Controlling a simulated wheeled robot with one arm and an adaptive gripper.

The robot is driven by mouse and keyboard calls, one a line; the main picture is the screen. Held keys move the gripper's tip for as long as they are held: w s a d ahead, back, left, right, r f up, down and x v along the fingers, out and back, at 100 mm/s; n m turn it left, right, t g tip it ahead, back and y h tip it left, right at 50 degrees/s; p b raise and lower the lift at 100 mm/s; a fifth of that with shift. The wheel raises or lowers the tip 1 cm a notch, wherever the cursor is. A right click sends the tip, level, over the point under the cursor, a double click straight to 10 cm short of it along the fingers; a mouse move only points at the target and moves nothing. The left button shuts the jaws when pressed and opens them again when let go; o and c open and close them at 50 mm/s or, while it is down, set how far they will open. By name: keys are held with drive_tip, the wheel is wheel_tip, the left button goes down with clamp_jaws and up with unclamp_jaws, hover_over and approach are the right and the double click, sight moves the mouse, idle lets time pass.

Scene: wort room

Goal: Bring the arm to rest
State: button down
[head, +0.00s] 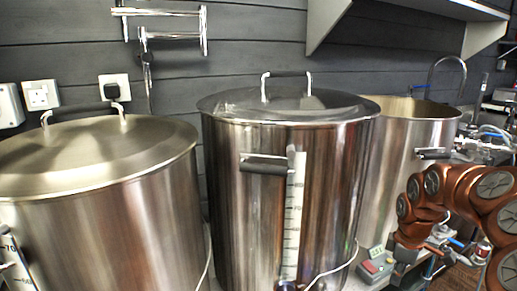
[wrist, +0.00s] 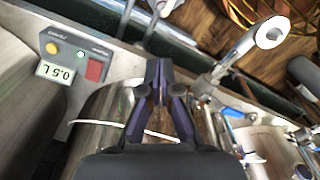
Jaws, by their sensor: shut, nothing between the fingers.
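My gripper (wrist: 160,72) shows in the wrist view with its two dark purple fingers together and nothing between them. It is over the bench edge, with a shiny metal cylinder below it at left. In the head view my copper-brown arm is folded at the right edge, in front of the open pot. I cannot make out the gripper clearly in the head view.
Two lidded steel kettles (head: 100,210) (head: 230,200) and an open steel pot (head: 400,150) stand along the dark wall. Metal fittings with blue handles (wrist: 230,112) are close at right. Shelf brackets (head: 325,22) hang above.

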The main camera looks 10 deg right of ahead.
drive_tip(key=s+a+r+m+p, duration=0.1)
drive_tip(key=s+a+r+p, duration=0.3)
drive_tip(key=a+r, duration=0.5)
drive_tip(key=s+a+r+m+p, duration=0.1)
drive_tip(key=s+a+r+p, duration=0.1)
drive_tip(key=a+r+p, duration=0.6)
drive_tip(key=s+a+r+m+g+p, duration=0.1)
drive_tip(key=s+a+r+m+p, duration=0.2)
drive_tip(key=s, duration=0.6)
drive_tip(key=s+a+r+m+g+p, duration=0.1)
drive_tip(key=s+a+r+m+p, duration=0.3)
drive_tip(key=s+a+r+p, duration=0.3)
drive_tip(key=s+p, duration=0.1)
drive_tip(key=s, duration=0.1)
drive_tip(key=shift+s+a+r, duration=0.2)
drive_tip(key=shift+s, duration=0.15)
drive_tip(key=shift+d, duration=0.1)
